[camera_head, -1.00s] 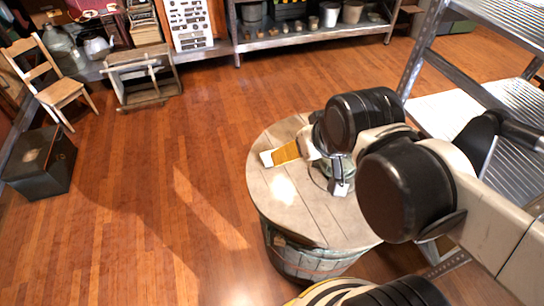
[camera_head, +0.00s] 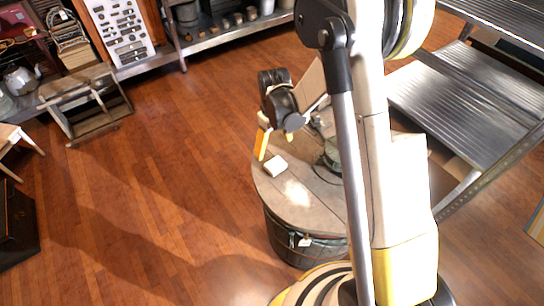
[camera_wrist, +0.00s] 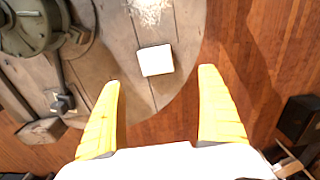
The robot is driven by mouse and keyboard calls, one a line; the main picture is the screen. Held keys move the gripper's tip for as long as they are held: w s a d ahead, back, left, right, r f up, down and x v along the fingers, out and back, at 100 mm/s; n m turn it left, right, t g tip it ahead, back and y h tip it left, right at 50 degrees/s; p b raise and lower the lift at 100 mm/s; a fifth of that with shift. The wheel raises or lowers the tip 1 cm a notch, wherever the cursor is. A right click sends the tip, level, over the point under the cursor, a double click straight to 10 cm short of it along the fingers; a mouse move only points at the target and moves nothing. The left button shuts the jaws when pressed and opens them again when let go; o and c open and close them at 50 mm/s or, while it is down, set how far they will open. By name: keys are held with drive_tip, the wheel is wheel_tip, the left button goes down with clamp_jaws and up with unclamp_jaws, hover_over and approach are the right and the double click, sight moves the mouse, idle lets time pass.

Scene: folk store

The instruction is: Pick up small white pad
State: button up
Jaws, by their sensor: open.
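The small white pad (camera_head: 275,165) lies flat on the round wooden barrel top (camera_head: 300,210), close to its left edge. In the wrist view the pad (camera_wrist: 155,60) appears as a white square near the table's curved edge. My gripper (camera_wrist: 160,78) is open, with its yellow fingers spread wide and nothing between them. The pad lies just beyond the fingertips, roughly centred between them in that view. In the head view my gripper (camera_head: 262,145) is beside and above the pad, apart from it.
A grey-green metal and glass object (camera_wrist: 35,25) stands on the barrel top and is partly hidden by my arm in the head view. A metal shelf (camera_head: 470,95) stands to the right. Open wooden floor (camera_head: 170,190) lies to the left.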

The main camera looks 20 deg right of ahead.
sight(276, 164)
wheel_tip(276, 164, down, 6)
drive_tip(key=shift+d+f+b, duration=0.1)
drive_tip(key=shift+f+b, duration=0.15)
drive_tip(key=shift+b, duration=0.9)
drive_tip(key=f+b, duration=0.1)
drive_tip(key=f, duration=0.2)
drive_tip(key=f+b, duration=0.1)
drive_tip(key=f, duration=0.1)
drive_tip(key=shift+d+b, duration=0.35)
drive_tip(key=shift+r, duration=0.1)
drive_tip(key=c, duration=0.9)
